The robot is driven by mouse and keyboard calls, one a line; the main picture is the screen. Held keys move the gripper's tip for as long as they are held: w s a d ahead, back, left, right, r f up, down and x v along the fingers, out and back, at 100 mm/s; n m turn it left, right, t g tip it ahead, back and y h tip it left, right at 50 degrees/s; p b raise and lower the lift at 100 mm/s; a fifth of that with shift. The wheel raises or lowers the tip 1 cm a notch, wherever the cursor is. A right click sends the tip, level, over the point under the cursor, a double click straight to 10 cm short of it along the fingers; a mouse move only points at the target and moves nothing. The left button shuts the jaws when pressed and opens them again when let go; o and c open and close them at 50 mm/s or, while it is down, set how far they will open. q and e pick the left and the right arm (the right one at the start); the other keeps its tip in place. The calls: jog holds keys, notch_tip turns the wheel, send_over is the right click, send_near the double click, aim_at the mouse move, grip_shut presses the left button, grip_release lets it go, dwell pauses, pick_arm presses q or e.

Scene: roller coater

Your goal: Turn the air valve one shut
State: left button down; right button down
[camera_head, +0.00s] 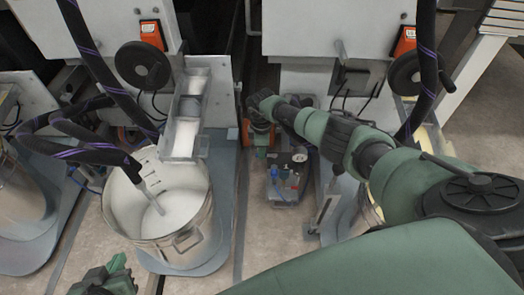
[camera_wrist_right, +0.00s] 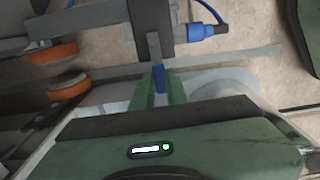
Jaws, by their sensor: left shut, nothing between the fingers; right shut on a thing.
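My right arm reaches in from the right in the head view, and its gripper (camera_head: 260,150) points down between the two machines. In the right wrist view the green fingers (camera_wrist_right: 160,97) are shut on a small blue handle (camera_wrist_right: 159,78), which I take to be the handle of air valve one. It sits below a grey block (camera_wrist_right: 152,30) with a blue fitting (camera_wrist_right: 200,32) and blue hose. The fingers hide part of the handle, and its exact angle is hard to tell. My left gripper (camera_head: 115,265) is low at the left, shut and empty.
A steel pail (camera_head: 190,245) of white liquid stands left of the right arm. A clear box with a gauge (camera_head: 285,187) stands on the floor. Black handwheels (camera_head: 142,65) and hoses are on the machines. Orange discs (camera_wrist_right: 55,53) show at the left in the wrist view.

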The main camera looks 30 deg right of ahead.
pick_arm(q)
jog(key=shift+s+a+f+g, duration=0.1)
jog(key=shift+s+f+g, duration=0.1)
jog(key=shift+s+g, duration=0.1)
pick_arm(e)
jog(key=shift+w+d+m, duration=0.1)
jog(key=shift+m, duration=0.2)
jog(key=c, duration=1.4)
grip_release()
